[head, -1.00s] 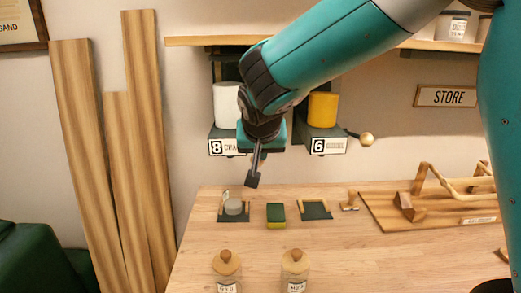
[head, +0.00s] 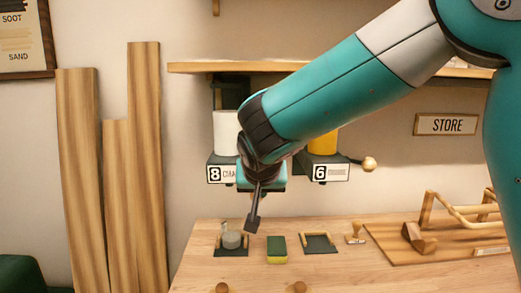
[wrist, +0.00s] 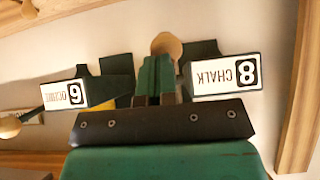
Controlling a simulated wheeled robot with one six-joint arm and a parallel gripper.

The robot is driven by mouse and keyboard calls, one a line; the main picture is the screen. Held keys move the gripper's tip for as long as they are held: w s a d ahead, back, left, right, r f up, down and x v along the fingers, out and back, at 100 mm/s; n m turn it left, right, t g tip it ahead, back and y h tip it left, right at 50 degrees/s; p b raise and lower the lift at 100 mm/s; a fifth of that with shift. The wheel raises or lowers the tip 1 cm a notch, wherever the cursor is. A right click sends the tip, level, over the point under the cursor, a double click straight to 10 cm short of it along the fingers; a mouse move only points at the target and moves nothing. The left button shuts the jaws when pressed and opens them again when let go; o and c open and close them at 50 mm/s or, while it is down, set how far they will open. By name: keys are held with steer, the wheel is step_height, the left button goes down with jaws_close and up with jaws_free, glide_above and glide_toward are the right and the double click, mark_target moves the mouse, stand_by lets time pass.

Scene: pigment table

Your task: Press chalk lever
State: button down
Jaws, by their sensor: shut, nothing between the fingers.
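The chalk dispenser holds a white cylinder (head: 226,132) above a dark base with a white label marked 8 (head: 221,174). The label reads CHALK, upside down, in the wrist view (wrist: 226,74). A round wooden knob (wrist: 165,44), seemingly the chalk lever's end, shows just beyond my fingers in the wrist view; my arm hides it in the head view.
The ochre dispenser's label 6 (head: 331,173) is to the right, with a brass-coloured lever ball (head: 369,164).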

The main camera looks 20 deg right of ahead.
steer(key=shift+s+f, duration=0.15)
steer(key=shift+f, duration=0.15)
steer(key=p+v, duration=0.1)
steer(key=v, duration=1.3)
steer(key=shift+w+r, duration=0.3)
steer(key=shift+r, duration=0.05)
stand_by(1.9)
